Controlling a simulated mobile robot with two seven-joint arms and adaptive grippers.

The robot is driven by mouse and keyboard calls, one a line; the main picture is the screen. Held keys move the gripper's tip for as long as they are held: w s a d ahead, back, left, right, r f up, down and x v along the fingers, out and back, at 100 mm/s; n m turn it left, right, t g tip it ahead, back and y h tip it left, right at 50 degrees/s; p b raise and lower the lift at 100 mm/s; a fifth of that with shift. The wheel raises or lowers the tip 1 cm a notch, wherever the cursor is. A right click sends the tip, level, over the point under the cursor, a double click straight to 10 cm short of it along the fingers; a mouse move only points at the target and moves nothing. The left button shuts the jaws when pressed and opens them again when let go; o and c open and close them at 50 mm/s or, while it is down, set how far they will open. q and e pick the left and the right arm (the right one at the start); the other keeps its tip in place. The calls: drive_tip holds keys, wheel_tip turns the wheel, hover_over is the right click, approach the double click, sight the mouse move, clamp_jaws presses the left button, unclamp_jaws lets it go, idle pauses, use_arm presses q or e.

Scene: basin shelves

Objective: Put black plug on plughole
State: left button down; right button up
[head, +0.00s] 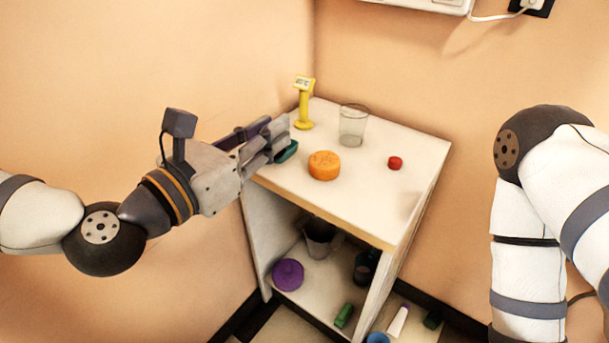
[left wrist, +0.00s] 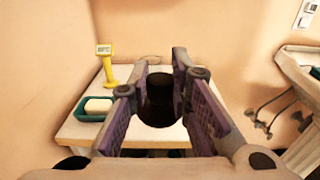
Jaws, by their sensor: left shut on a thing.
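My left gripper (head: 281,138) is at the back left edge of the white shelf unit's top. In the left wrist view its fingers (left wrist: 158,88) are closed around the black plug (left wrist: 158,104), a dark rounded piece held between the pads. In the head view the fingers hide the plug. The plughole is not seen in either view. A white basin (left wrist: 294,72) with pipes under it shows at the right of the left wrist view; its inside is not seen clearly. My right arm is at the right of the head view, with its gripper out of frame.
The shelf top (head: 345,190) carries a yellow stand (head: 304,103), a clear glass (head: 352,126), an orange round thing (head: 324,165) and a red piece (head: 395,163). A teal dish (head: 287,152) is beside my left fingers. A purple round thing (head: 288,274) lies on the lower shelf.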

use_arm(q)
drive_tip(key=w+d+f+b, duration=0.1)
drive_tip(key=w+f+b, duration=0.1)
drive_tip(key=w+f, duration=0.1)
drive_tip(key=w+d+f+b, duration=0.2)
drive_tip(key=w+f, duration=0.2)
drive_tip(key=f, duration=0.1)
drive_tip(key=w+d+f+b, duration=0.2)
drive_tip(key=w+f, duration=0.2)
drive_tip(key=f, duration=0.1)
drive_tip(key=shift+w+d+f+b, duration=0.1)
drive_tip(key=shift+w+d+b, duration=0.1)
drive_tip(key=shift+b, duration=0.1)
drive_tip(key=shift+r, duration=0.3)
drive_tip(key=shift+f, duration=0.5)
drive_tip(key=c, duration=1.5)
unclamp_jaws()
drive_tip(key=shift+r, duration=0.1)
use_arm(e)
drive_tip(key=s+f+g, duration=0.3)
drive_tip(key=s+f, duration=0.5)
drive_tip(key=shift+f, duration=0.25)
drive_tip(key=shift+s, duration=0.1)
